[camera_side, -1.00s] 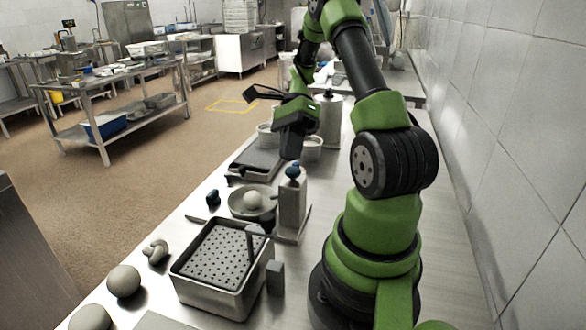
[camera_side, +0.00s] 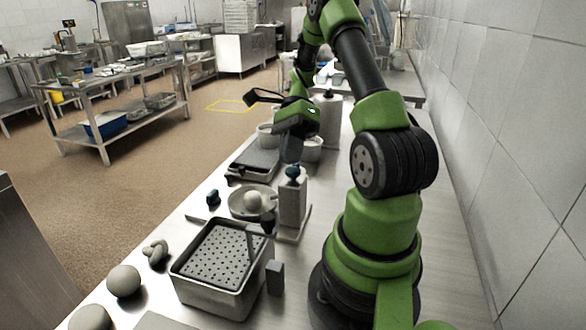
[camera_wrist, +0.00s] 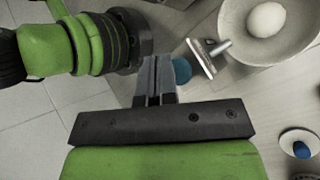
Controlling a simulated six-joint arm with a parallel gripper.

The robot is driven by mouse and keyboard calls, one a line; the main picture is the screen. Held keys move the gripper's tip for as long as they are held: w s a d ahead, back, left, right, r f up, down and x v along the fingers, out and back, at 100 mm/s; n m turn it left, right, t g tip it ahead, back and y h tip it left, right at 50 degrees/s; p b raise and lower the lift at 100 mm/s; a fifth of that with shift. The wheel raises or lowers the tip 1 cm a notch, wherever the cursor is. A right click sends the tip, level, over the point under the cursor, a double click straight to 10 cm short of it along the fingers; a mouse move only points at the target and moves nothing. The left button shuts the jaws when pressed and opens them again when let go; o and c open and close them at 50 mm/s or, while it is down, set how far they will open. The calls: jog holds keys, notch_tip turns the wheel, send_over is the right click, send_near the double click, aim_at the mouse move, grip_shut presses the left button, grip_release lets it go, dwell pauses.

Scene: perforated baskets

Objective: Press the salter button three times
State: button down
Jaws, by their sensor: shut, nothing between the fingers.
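My gripper (camera_side: 291,160) is shut and empty, pointing down just above or at the button. I cannot tell whether it touches. In the wrist view the closed fingertips (camera_wrist: 156,62) lie just left of the blue button (camera_wrist: 182,70), which is partly hidden by them. A metal T-shaped part (camera_wrist: 208,54) extends to the right of the button there.
A perforated basket (camera_side: 182,273) stands in front of the salter. A bowl (camera_side: 234,204) with a pale round item (camera_side: 253,200) is left of it. A flat scale-like tray (camera_side: 252,165) and white pots (camera_side: 312,150) are behind. Round items (camera_side: 124,281) lie at front left.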

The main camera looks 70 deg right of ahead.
aim_at(290, 168)
jog(key=shift+f, duration=0.7)
dwell(0.7)
dwell(0.4)
jog(key=shift+r, duration=1.05)
jog(key=shift+r, duration=0.1)
jog(key=shift+r, duration=2.4)
notch_tip(290, 168, up, 4)
jog(key=shift+f, duration=0.1)
dwell(0.4)
jog(key=shift+f, duration=0.1)
